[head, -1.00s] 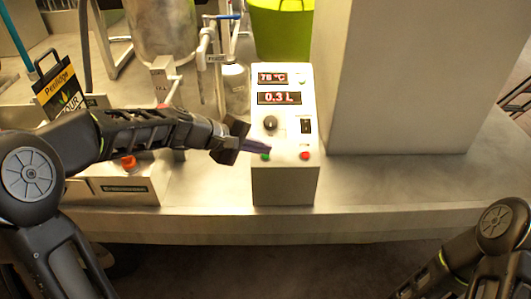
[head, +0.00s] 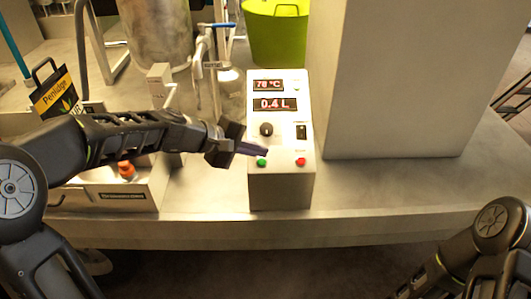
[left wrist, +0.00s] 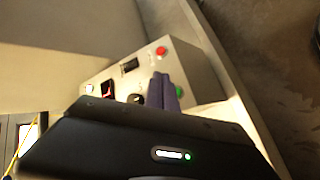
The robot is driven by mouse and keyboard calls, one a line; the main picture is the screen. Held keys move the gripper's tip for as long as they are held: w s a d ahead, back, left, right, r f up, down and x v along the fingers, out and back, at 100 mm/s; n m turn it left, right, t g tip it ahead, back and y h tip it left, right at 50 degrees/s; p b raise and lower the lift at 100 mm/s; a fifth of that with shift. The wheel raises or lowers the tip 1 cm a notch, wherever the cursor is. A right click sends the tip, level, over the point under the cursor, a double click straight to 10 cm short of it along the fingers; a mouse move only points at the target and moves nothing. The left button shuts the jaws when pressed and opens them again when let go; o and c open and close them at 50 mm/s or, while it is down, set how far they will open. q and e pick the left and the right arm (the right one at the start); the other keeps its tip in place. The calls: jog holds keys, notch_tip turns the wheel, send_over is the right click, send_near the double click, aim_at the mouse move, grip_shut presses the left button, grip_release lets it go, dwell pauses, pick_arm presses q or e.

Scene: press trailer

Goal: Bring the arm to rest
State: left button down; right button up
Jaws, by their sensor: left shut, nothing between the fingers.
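My left arm reaches in from the left in the head view. My left gripper (head: 262,151) is shut and empty. Its fingertips are just above the green button (head: 262,162) on the front of the white control box (head: 281,190); I cannot tell whether they touch the box. The box shows 78 °C and 0.4 L on red displays, with a black knob, a black switch and a red button (head: 300,162). In the left wrist view the shut fingers (left wrist: 165,92) point toward the box, and the green button (left wrist: 179,91) shows beside them. My right gripper is out of view.
A grey counter (head: 400,190) carries the box. A large pale block (head: 395,80) stands right of it. A green bucket (head: 277,35), a metal vessel (head: 155,30) and a Penlidge bag (head: 57,95) stand behind. An orange knob (head: 127,170) is left of the box.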

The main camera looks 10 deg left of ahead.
pick_arm(q)
jog(key=shift+f, duration=0.1)
jog(key=s+d+f+m+g+y, duration=0.15)
jog(key=s+f, duration=0.25)
jog(key=f, duration=0.5)
jog(key=s+d+f+m+g+y, duration=0.15)
jog(key=s+f, duration=0.35)
jog(key=f, duration=0.5)
jog(key=s+f+m+g, duration=0.15)
jog(key=s+f, duration=0.25)
jog(key=f, duration=0.5)
jog(key=s+d+f+m+g, duration=0.1)
jog(key=s+d+f+m, duration=0.1)
jog(key=s+f, duration=0.3)
jog(key=s+d+f+m+g, duration=0.1)
jog(key=s+f, duration=0.5)
jog(key=s, duration=0.6)
jog(key=d+m, duration=0.1)
jog(key=d, duration=0.1)
jog(key=shift+d+y, duration=0.3)
